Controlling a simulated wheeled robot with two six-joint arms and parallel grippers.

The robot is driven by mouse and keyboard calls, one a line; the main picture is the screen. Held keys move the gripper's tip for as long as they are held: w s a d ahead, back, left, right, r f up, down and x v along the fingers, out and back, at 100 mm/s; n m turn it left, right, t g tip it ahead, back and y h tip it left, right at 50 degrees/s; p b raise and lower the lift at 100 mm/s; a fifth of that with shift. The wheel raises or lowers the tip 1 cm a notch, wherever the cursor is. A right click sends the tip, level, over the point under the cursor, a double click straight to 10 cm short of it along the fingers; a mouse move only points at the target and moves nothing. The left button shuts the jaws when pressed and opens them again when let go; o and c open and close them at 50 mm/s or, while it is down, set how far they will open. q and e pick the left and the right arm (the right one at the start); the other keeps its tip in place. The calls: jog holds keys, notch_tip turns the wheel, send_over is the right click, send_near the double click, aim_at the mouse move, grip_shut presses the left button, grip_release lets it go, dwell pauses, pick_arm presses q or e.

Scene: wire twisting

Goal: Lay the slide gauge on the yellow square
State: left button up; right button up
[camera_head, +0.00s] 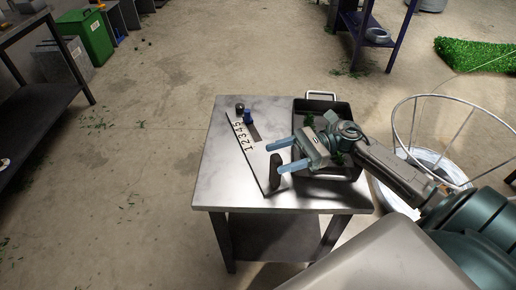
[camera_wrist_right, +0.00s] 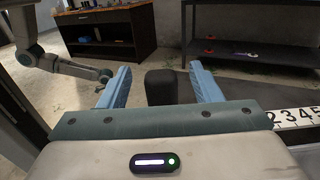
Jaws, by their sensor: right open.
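The slide gauge appears to be the flat strip with large numbers (camera_head: 242,135) lying slanted on the metal table; its numbers also show at the right of the wrist view (camera_wrist_right: 298,117). A dark upright block (camera_head: 275,174) stands near the strip's front end; I cannot tell if it is joined to it. My right gripper (camera_head: 274,158) is open, its blue fingers close to this block. In the wrist view the block (camera_wrist_right: 160,87) shows between the two fingers, with gaps on both sides. I see no yellow square.
A black tray (camera_head: 343,108) with green bits takes up the table's right side, under my right arm. A blue piece (camera_head: 248,117) and a dark knob (camera_head: 239,107) are at the back left. The table's front left (camera_head: 225,185) is clear. A wire basket (camera_head: 440,165) stands right.

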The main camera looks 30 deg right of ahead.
jog(key=shift+w+a, duration=0.15)
jog(key=shift+a, duration=0.8)
grip_shut()
jog(key=shift+r, duration=0.1)
